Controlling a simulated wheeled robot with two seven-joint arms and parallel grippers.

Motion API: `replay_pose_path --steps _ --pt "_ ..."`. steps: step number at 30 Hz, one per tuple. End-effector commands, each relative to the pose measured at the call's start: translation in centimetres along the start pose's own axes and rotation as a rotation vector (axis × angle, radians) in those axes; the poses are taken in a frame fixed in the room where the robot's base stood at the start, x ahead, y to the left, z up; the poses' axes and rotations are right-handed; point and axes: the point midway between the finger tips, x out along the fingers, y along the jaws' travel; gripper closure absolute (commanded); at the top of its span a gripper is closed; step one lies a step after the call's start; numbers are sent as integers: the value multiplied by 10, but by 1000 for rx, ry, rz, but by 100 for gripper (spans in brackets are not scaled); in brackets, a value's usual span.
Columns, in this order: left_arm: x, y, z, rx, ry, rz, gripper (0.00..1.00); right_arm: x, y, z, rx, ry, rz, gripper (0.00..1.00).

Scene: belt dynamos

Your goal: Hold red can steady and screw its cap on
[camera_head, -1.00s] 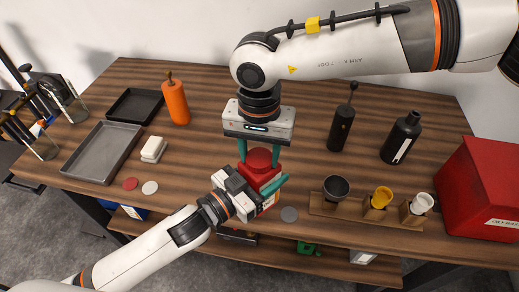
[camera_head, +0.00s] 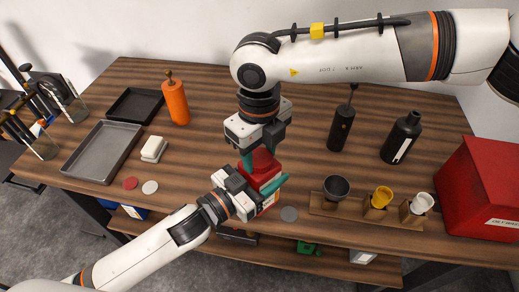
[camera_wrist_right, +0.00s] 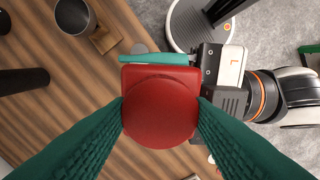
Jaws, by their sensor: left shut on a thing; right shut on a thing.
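The red can (camera_head: 268,180) stands on the wooden table near its front edge. My left gripper (camera_head: 262,192) comes in from the front left and is shut on the can's body; one teal finger shows along the can's side. The round red cap (camera_wrist_right: 160,112) sits on top of the can, which shows as a square red body below it in the right wrist view. My right gripper (camera_head: 256,158) is above the can, pointing down. In the right wrist view its two teal fingers press on opposite sides of the cap. The cap's thread is hidden.
A wooden rack (camera_head: 345,208) with a dark cup, a yellow cup and a white cup stands right of the can. A grey disc (camera_head: 289,214) lies close by. A red box (camera_head: 485,190) is at the far right. Trays (camera_head: 100,152) lie at the left.

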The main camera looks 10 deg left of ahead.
Motion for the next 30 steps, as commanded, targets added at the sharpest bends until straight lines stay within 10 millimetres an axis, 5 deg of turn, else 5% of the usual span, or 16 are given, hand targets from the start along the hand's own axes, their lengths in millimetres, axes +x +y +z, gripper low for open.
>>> replay_pose_path --steps 7,12,13,17,30 --pt "0 -1 2 2 -4 -3 100 0 0 -1 496 4 0 81" --pt "0 -1 2 2 -4 -3 100 0 1 -1 507 4 0 81" --pt "0 -1 2 2 -4 -4 100 0 1 -1 506 4 0 49" --pt "0 -1 2 1 -4 -3 100 0 0 -1 505 3 0 28" --pt "0 -1 2 1 -4 -2 100 -15 1 -1 505 4 0 28"
